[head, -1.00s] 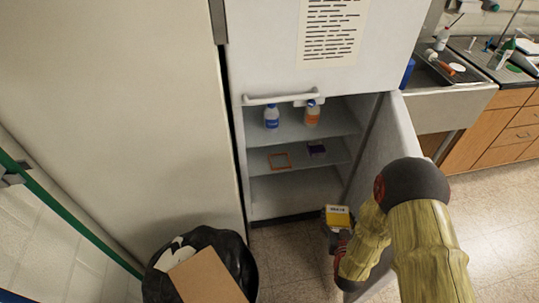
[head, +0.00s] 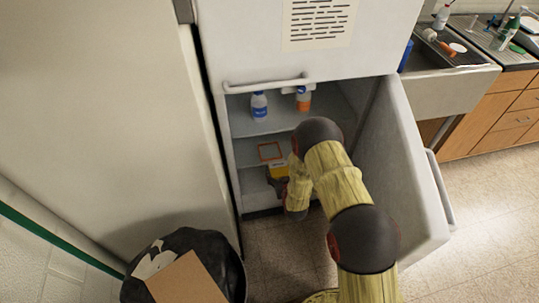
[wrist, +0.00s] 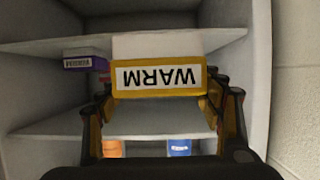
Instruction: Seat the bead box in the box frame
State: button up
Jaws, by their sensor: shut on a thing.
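The bead box (head: 280,171) is yellow with a white label. In the wrist view the bead box (wrist: 160,91) appears upside down, its label reading WARM, with a white top part. My gripper (head: 277,180) is shut on it, with dark fingers at either side in the wrist view (wrist: 160,100). The box frame (head: 269,152) is an orange outline on the cabinet's middle shelf. In the head view the held box is just below and in front of it. In the wrist view the frame is mostly hidden behind the box and fingers.
A purple box (wrist: 84,59) is beside the frame on the shelf; my arm hides it in the head view. Blue (head: 259,106) and orange (head: 304,99) bottles stand on the shelf above. The open door (head: 401,170) is right; a bin (head: 232,270) stands front left.

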jog(key=shift+w+a+f, duration=0.2)
jog(key=shift+w+a, duration=0.05)
jog(key=shift+w, duration=0.05)
jog(key=w+a+b, duration=0.1)
jog(key=w, duration=0.4)
jog(key=w+a+b, duration=0.1)
jog(key=w+b, duration=0.1)
jog(key=w, duration=0.4)
jog(key=w+a+b, duration=0.1)
jog(key=w+b, duration=0.1)
jog(key=w, duration=0.4)
jog(key=shift+w+a+f, duration=0.1)
jog(key=shift+w+a, duration=0.05)
jog(key=shift+a, duration=0.15)
jog(key=shift+w+f+b, duration=0.1)
jog(key=shift+f+b, duration=1.1)
jog(key=shift+f, duration=0.6)
jog(key=shift+r, duration=0.15)
jog(key=o, duration=1.3)
jog(key=shift+f, duration=0.2)
jog(key=shift+r, duration=0.15)
